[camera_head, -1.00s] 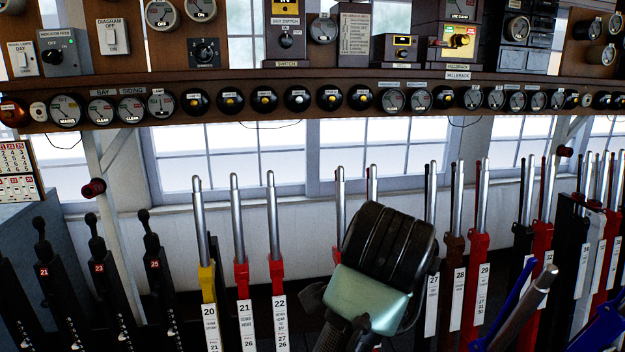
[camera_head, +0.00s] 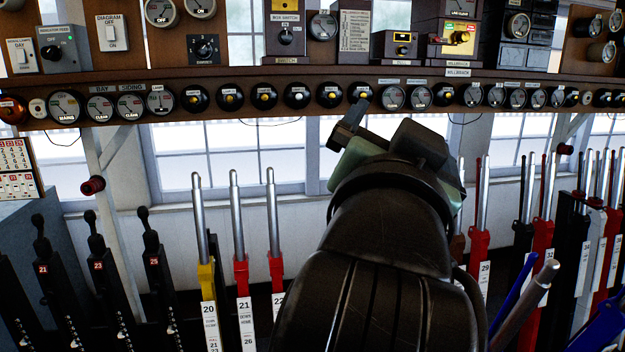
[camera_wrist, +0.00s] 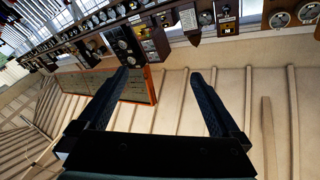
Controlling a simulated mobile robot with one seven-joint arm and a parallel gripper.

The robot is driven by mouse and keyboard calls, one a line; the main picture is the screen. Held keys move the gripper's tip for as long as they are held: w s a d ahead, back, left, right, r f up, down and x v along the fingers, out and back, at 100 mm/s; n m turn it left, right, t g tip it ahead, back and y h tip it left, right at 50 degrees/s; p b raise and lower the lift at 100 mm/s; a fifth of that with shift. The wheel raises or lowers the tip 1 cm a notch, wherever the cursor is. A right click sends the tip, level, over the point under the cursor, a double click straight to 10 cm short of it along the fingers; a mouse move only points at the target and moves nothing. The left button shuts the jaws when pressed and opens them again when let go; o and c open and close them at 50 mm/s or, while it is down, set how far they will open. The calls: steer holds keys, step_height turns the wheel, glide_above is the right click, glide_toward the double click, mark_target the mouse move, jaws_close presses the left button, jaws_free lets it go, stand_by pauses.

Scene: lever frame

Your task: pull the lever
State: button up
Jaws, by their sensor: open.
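A row of numbered levers with silver handles stands upright along the frame. Yellow lever 20 (camera_head: 206,277), red lever 21 (camera_head: 241,275) and red lever 22 (camera_head: 276,268) are left of my arm. Red lever 29 (camera_head: 480,245) is to its right. A blue lever (camera_head: 518,305) leans toward me at the lower right. I cannot tell which lever the task means. My gripper is open and empty in the wrist view (camera_wrist: 160,76), with no lever between its fingers. In the head view it is raised to the shelf's height, and my arm hides the middle levers.
A wooden shelf (camera_head: 290,84) with round dials and indicator boxes runs across above the levers. Black levers (camera_head: 105,262) stand at the left. The wrist view shows instruments along the top, an orange-framed board (camera_wrist: 143,88) and a panelled surface (camera_wrist: 265,80).

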steer(key=s+a+r+n+t+y, duration=0.5)
steer(key=s+a+r+n+t, duration=0.3)
steer(key=s, duration=0.3)
steer(key=shift+s+a+r+t+y, duration=0.3)
steer(key=shift+s+a+r+t, duration=0.1)
steer(key=shift+r, duration=0.25)
steer(key=shift+w, duration=0.1)
